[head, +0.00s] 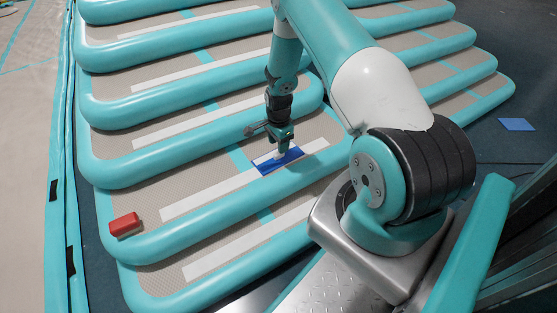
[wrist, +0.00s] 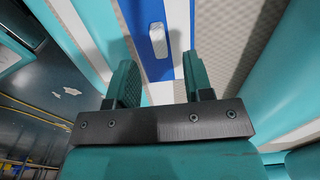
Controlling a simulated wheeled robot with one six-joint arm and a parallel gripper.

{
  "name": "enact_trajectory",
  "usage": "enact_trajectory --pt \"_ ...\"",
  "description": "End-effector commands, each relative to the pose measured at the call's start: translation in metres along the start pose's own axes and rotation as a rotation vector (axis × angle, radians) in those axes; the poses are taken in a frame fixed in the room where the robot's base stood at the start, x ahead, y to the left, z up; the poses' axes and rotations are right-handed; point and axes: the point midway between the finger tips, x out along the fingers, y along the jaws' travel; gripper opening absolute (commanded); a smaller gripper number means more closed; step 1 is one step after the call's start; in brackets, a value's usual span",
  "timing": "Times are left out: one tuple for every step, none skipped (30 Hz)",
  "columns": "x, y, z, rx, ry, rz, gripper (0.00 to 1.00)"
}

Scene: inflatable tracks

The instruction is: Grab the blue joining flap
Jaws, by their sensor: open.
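The blue joining flap (head: 268,168) lies across the grey panel between two turquoise tubes in the head view, with white strips beside it. In the wrist view the blue flap (wrist: 150,14) is ahead of the fingers, with a small pale tab (wrist: 157,40) on it. My gripper (head: 283,149) points down over the flap in the head view and hides part of it. In the wrist view my gripper (wrist: 159,80) has its two fingers apart, with nothing gripped between them. I cannot tell whether the fingertips touch the flap.
A red block (head: 124,225) sits on the inflatable at the lower left. Turquoise tubes (head: 185,240) rise on either side of the grey panel. A flat blue patch (head: 516,124) lies on the dark floor at the right.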

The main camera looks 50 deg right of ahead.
Motion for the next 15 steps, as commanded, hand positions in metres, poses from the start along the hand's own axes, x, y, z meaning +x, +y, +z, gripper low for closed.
enact_trajectory --pt "0.010 0.001 0.000 0.000 0.000 0.001 0.47" --pt "0.015 0.001 0.000 0.000 -0.001 0.002 0.47" --pt "0.021 0.001 -0.001 0.000 -0.001 0.002 0.47" --pt "0.027 0.001 -0.001 0.000 -0.001 0.002 0.47" --pt "0.032 0.002 -0.001 0.001 -0.001 0.003 0.47" --pt "0.038 0.002 -0.001 0.000 -0.001 0.003 0.47" --pt "0.042 0.001 -0.001 0.000 -0.001 0.002 0.47" --pt "0.045 0.001 -0.001 0.000 0.000 0.001 0.47" --pt "0.048 0.001 -0.001 0.000 0.000 0.001 0.47" --pt "0.049 0.001 -0.001 0.000 0.000 0.001 0.47" --pt "0.049 0.001 -0.001 0.000 0.000 0.001 0.47" --pt "0.048 0.001 -0.001 0.000 0.000 0.000 0.47" --pt "0.048 0.001 -0.001 0.000 0.000 0.000 0.47" --pt "0.047 0.001 -0.001 0.000 0.000 0.000 0.47" --pt "0.047 0.001 -0.001 0.000 0.000 0.000 0.47"
